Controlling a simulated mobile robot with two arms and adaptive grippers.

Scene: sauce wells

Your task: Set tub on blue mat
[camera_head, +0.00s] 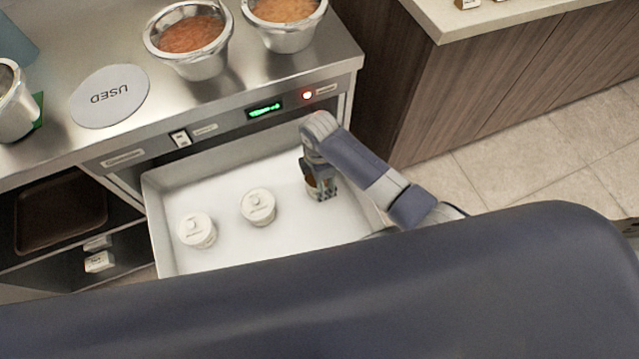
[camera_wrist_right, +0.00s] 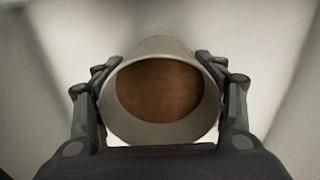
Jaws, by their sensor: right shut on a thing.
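My right gripper (camera_head: 322,192) is down inside the right part of the open white drawer (camera_head: 290,225). It is shut on a round, open tub with brown contents, which shows in the right wrist view (camera_wrist_right: 160,128) between the two fingers (camera_wrist_right: 160,95). In the head view the tub is mostly hidden by the gripper. I cannot tell whether it touches the drawer floor. A blue-grey shape (camera_head: 14,42) lies at the far left of the counter, cut by the picture edge; I cannot tell whether it is the blue mat. My left gripper is not in view.
Two white lidded tubs (camera_head: 197,230) (camera_head: 258,207) stand in the drawer, left of my gripper. Above, the steel counter holds two metal pots of sauce (camera_head: 200,66) (camera_head: 290,38), a round "USED" disc (camera_head: 109,97) and a metal pot (camera_head: 14,112) over something green at left.

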